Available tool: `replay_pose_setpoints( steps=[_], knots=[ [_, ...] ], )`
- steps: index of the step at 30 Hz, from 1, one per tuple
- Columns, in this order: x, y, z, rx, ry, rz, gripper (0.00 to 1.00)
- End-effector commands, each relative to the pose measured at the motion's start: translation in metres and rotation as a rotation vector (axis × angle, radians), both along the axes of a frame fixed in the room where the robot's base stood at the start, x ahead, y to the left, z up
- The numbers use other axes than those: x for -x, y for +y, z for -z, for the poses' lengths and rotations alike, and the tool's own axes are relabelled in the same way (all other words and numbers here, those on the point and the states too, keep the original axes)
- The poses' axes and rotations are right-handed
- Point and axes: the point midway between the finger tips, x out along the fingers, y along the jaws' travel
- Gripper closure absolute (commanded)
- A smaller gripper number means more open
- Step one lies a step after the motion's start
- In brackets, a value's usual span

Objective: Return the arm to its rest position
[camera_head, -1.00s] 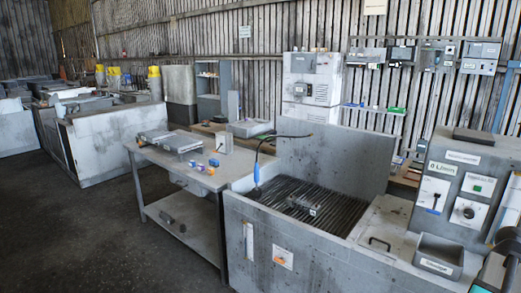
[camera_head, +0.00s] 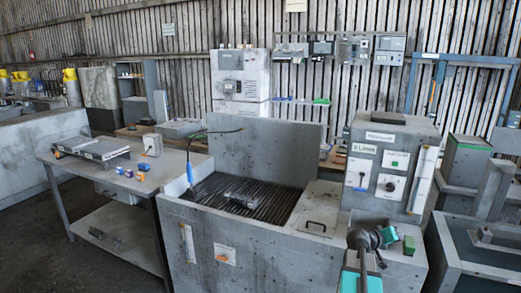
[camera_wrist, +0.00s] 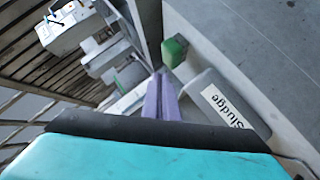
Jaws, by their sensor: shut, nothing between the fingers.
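My arm shows in the head view as teal links and a dark joint at the bottom, right of centre, in front of the washing cabinet (camera_head: 265,262). My gripper (camera_wrist: 160,97) shows in the wrist view as two purple fingers, shut together with nothing between them. The fingertips are not clear in the head view. In the wrist view, a grey bin labelled "Sludge" (camera_wrist: 205,88) lies just right of the fingers, and a green block (camera_wrist: 174,50) is just beyond them. I cannot tell whether the fingers touch either.
A control box (camera_head: 385,165) with dials stands behind my arm. A side table (camera_head: 100,160) with small coloured blocks stands left. Open floor (camera_head: 30,240) shows at lower left.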

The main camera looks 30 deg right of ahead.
Motion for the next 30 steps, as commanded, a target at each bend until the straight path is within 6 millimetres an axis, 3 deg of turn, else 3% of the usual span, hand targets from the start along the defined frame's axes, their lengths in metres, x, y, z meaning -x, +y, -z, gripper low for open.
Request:
replay_pose_setpoints(
  steps=[1, 3, 15, 23, 30],
  knots=[
    [-0.01, 0.016, 0.024, -0.036, 0.01, -0.015, 1.0],
    [-0.021, 0.035, 0.052, -0.084, 0.021, -0.031, 1.0],
    [-0.06, 0.161, 0.202, -0.36, 0.119, -0.117, 1.0],
    [-0.062, 0.256, 0.292, -0.539, 0.211, -0.17, 1.0],
    [-0.045, 0.349, 0.366, -0.704, 0.322, -0.217, 1.0]
  ],
)
